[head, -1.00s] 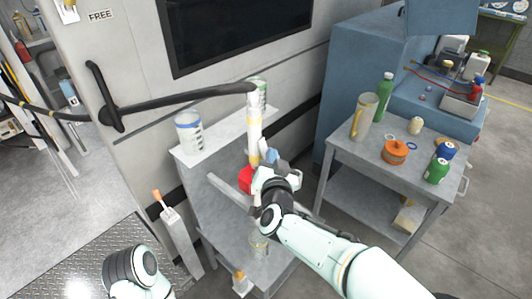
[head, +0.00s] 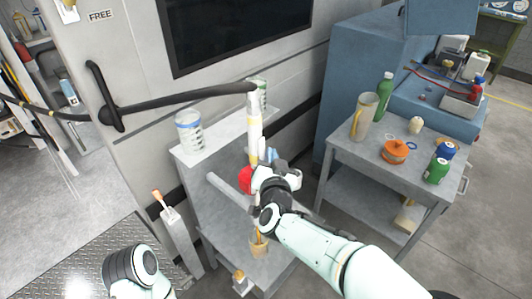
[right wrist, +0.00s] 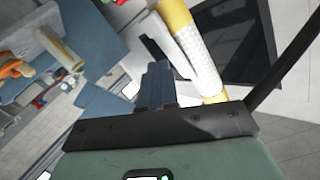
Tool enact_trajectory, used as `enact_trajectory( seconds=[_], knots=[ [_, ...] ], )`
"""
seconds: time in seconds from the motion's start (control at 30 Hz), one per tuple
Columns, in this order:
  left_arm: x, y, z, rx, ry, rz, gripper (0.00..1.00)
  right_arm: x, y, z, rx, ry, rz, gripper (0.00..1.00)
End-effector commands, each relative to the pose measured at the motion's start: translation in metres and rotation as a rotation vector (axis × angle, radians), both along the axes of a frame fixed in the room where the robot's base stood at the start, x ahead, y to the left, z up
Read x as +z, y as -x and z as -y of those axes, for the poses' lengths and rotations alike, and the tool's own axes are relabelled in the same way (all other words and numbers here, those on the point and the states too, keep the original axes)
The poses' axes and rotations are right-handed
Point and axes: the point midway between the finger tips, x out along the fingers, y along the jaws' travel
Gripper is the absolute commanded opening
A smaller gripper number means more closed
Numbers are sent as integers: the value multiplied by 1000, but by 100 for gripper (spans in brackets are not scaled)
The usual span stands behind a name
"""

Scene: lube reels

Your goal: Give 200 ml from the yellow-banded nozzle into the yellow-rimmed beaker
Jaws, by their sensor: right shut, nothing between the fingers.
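The yellow-banded nozzle (head: 254,128) is a white upright tube with yellow bands, below the end of a black hose arm. It also shows in the wrist view (right wrist: 197,55). A red part (head: 245,180) sits by its lower end. My right gripper (head: 270,156) is shut and empty, close beside the nozzle's lower end; its dark fingers show in the wrist view (right wrist: 155,85). A small beaker (head: 259,246) stands low on the grey stand, partly behind my right arm, and looks amber inside. Its rim colour is unclear. My left gripper is out of view.
The black hose arm (head: 180,101) crosses above the stand.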

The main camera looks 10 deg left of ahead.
Motion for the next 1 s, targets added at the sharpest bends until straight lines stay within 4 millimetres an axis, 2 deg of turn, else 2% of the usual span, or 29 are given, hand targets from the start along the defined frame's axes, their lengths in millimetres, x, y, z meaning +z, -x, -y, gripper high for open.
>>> enact_trajectory(
  seconds=[0.27,0.67,1.0],
  knots=[
    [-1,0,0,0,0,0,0,5,9,12,0,-1,1,0],
    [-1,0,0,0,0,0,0,7,11,15,0,-1,1,0],
    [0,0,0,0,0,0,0,18,29,41,-1,-1,2,0]
  ],
)
